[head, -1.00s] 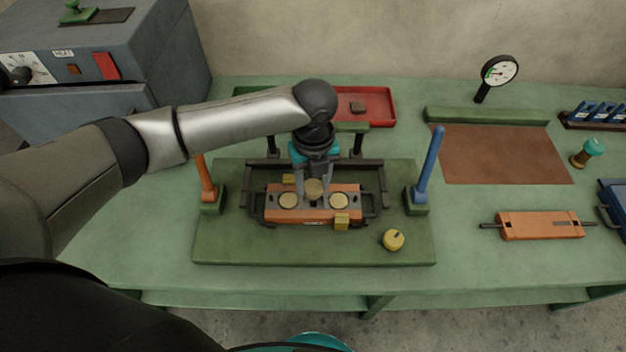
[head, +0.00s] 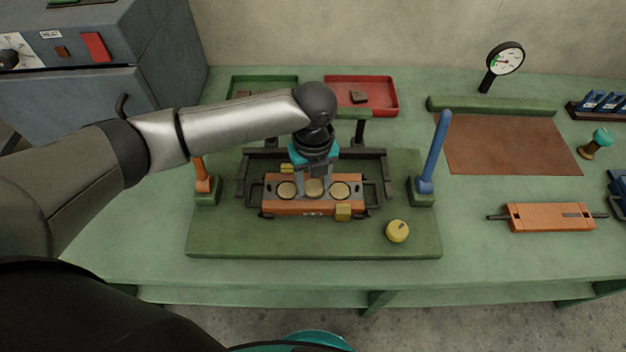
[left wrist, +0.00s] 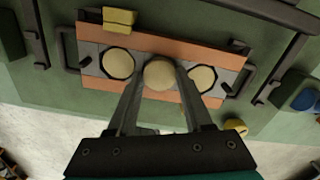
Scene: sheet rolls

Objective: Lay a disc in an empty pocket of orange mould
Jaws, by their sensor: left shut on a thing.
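The orange mould (head: 276,207) lies on the green base board on the bench, with a grey face along its top. A pale disc sits in its left pocket (head: 286,190) and another in its right pocket (head: 340,190). My left gripper (head: 314,188) points down over the mould's middle, shut on a pale disc (left wrist: 159,73). The held disc hides the middle pocket; I cannot tell whether it touches the mould. The left wrist view also shows the two seated discs (left wrist: 118,63) and (left wrist: 202,79). My right gripper is not in view.
An orange post (head: 202,178) and a blue post (head: 434,155) flank the mould. A yellow knob (head: 397,231) is at the board's front right. A second orange mould piece (head: 552,217) lies further right. Green and red trays (head: 391,94) stand behind.

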